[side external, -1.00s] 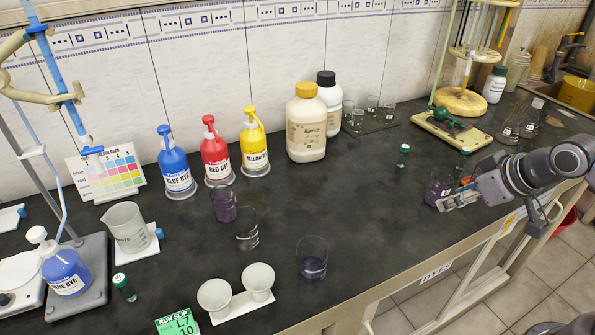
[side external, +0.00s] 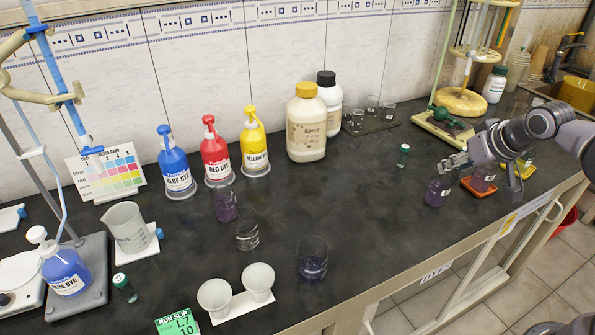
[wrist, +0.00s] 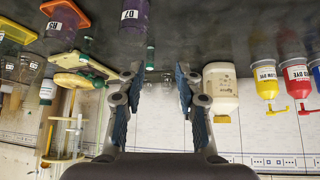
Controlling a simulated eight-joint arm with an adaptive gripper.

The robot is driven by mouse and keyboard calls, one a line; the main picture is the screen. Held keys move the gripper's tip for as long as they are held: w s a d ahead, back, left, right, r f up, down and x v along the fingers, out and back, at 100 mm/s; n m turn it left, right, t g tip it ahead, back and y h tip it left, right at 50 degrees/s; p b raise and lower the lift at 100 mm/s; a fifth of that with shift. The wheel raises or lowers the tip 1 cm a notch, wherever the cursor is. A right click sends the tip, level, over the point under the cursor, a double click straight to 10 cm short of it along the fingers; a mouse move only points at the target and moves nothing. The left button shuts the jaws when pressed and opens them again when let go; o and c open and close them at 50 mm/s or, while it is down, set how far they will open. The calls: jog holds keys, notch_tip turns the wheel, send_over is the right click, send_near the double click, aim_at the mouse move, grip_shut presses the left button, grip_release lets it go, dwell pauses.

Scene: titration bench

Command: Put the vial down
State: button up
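A small dark-green vial (side external: 403,155) stands upright on the dark bench, left of my gripper. A small green vial also shows beyond my fingertips in the wrist view (wrist: 150,57). My gripper (side external: 447,165) is over the right part of the bench, behind a purple-filled beaker (side external: 437,193). In the wrist view its two fingers (wrist: 159,73) are apart, with nothing held between them. The arm may hide things behind it.
Purple beakers stand on an orange tray (side external: 478,189) and near a yellow tray (side external: 522,172). Small glass beakers (side external: 372,103) and a cream bottle (side external: 306,125) stand behind. A stand base (side external: 446,128) is behind my gripper.

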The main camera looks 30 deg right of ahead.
jog(key=w+d+m+h, duration=0.2)
jog(key=w+d+m, duration=0.2)
jog(key=w+d, duration=0.55)
jog(key=shift+w+d+f+m+g+h, duration=0.25)
jog(key=shift+w+d+f+m+h, duration=0.25)
jog(key=shift+d+f, duration=1.5)
jog(key=shift+w+d+f+m+g+h, duration=0.2)
jog(key=shift+w+d+f+m+h, duration=0.3)
jog(key=shift+d+f, duration=1.5)
jog(key=shift+w+d+f+m+g+h, duration=0.25)
jog(key=shift+w+d+f+m+h, duration=0.5)
jog(key=shift+d, duration=2.2)
jog(key=shift+y, duration=0.35)
jog(key=f, duration=0.2)
jog(key=d+f, duration=0.1)
jog(key=f, duration=0.1)
jog(key=shift+f, duration=0.1)
jog(key=shift+w+d+f, duration=0.3)
jog(key=shift+f, duration=0.15)
grip_shut()
